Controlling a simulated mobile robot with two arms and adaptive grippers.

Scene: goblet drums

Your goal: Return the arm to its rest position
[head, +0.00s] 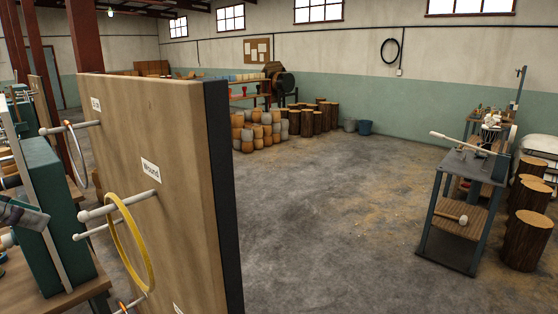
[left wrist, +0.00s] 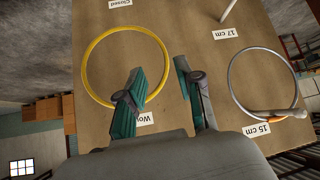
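My left gripper (head: 24,214) shows only in part at the left edge of the head view, in front of a green box-shaped thing. In the left wrist view my left gripper (left wrist: 160,66) is open, its two teal fingers apart with nothing between them. A yellow ring (head: 149,250) hangs from a peg on the upright wooden board (head: 165,120). In the left wrist view one finger overlaps the yellow ring (left wrist: 84,62); I cannot tell whether they touch. My right gripper is in neither view.
The board carries several pegs and labels. A grey ring (left wrist: 232,82) with an orange part is beside the yellow one. A dark workbench (head: 468,165) with mallets and log stumps (head: 526,240) stand at right. The concrete floor (head: 330,210) between is open.

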